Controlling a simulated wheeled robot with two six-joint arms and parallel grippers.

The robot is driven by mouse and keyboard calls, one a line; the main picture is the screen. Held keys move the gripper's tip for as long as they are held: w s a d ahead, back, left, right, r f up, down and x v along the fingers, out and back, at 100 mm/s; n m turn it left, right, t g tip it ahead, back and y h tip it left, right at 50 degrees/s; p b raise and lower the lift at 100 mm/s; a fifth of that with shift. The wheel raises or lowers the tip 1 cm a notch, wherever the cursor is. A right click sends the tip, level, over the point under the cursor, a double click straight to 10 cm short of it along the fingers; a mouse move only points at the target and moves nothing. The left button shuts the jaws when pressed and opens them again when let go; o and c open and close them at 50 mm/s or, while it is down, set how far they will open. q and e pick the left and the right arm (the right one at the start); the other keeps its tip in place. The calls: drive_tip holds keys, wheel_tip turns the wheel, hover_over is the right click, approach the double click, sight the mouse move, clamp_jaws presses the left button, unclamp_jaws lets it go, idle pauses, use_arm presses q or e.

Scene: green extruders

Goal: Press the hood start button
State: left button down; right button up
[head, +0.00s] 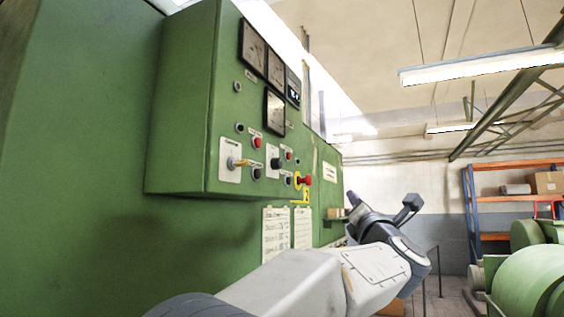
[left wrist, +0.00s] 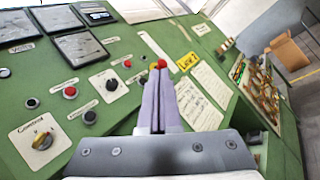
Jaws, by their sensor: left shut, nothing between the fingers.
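The green control panel (head: 185,110) carries several buttons. I cannot read which label marks the hood start button. In the head view there are red buttons (head: 257,142) and (head: 289,156), black buttons (head: 257,173) and (head: 288,180), and a red emergency knob (head: 305,180). The left wrist view shows a red button (left wrist: 70,92) and a black button (left wrist: 90,117) on the left. My left gripper (head: 352,198) is shut and empty, apart from the panel face. In the left wrist view its fingertips (left wrist: 159,72) overlap the red knob; contact cannot be told. My right gripper is not in view.
Dark gauges (head: 254,46) sit above the buttons, and a yellow-handled selector (head: 232,163) at their left. Paper sheets (head: 276,235) hang below. A small ledge (head: 336,214) juts out beyond them. An orange shelf (head: 515,200) and green machinery (head: 530,285) stand at right.

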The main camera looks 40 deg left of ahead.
sight(257, 174)
use_arm(q)
drive_tip(key=s+a+r+n+g+y+p, duration=0.1)
drive_tip(key=s+a+r+n+g+y, duration=0.4)
drive_tip(key=a+n+g, duration=0.3)
drive_tip(key=s+n+y, duration=0.1)
drive_tip(key=n, duration=0.2)
drive_tip(key=shift+r+y, duration=0.25)
drive_tip(key=shift+y, duration=0.05)
drive_tip(key=shift+a+p, duration=0.2)
drive_tip(key=shift+p, duration=0.1)
drive_tip(key=s+a, duration=0.2)
drive_tip(key=a, duration=0.6)
drive_tip(key=shift+a, duration=0.15)
idle(1.0)
